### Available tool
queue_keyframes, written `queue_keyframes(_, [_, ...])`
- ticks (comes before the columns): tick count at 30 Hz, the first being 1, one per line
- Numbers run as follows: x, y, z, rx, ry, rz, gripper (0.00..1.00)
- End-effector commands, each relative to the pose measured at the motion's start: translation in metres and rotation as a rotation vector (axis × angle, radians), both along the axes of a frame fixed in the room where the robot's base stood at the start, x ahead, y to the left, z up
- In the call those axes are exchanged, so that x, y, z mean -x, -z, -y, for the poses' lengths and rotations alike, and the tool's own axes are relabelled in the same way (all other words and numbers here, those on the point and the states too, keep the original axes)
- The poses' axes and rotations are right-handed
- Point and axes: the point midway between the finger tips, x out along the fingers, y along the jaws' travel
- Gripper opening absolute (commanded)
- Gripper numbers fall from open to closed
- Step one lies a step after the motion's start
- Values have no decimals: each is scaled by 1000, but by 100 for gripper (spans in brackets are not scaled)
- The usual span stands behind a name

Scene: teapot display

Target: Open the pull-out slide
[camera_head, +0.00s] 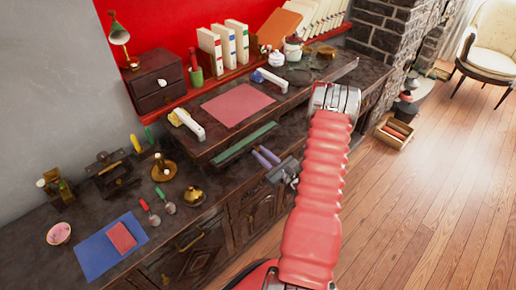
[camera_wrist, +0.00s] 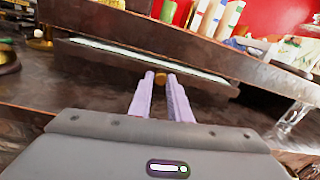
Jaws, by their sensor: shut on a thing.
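The pull-out slide (camera_head: 243,143) shows as a dark board with a green top, under the front edge of the raised desk section. A narrow strip of its top sticks out. In the wrist view the slide (camera_wrist: 110,49) runs across the middle with a pale strip on top. A small brass knob (camera_wrist: 160,77) is on its front edge. My gripper (camera_head: 266,157) has lavender fingers that point at the slide's front. In the wrist view my gripper (camera_wrist: 160,80) has its fingertips on either side of the knob, shut on it.
A red mat (camera_head: 238,105), a white-handled stamp (camera_head: 188,124) and a blue one (camera_head: 270,80) are on the raised section. Candlesticks, spoons and a blue mat (camera_head: 112,246) lie on the lower left counter. Open wooden floor (camera_head: 430,200) is at right.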

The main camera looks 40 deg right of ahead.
Motion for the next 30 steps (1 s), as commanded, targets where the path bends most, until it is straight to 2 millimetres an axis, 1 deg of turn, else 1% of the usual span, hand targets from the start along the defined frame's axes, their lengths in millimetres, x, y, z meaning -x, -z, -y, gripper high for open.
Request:
queue_keyframes(1, [11,-2,4,2,9,4,0])
queue_keyframes(12, [92,-2,6,2,8,6,0])
queue_keyframes(18, [131,-3,6,3,6,7,0])
queue_keyframes(24, [159,-3,6,3,3,7,0])
queue_keyframes(30, [172,-3,6,4,0,8,0])
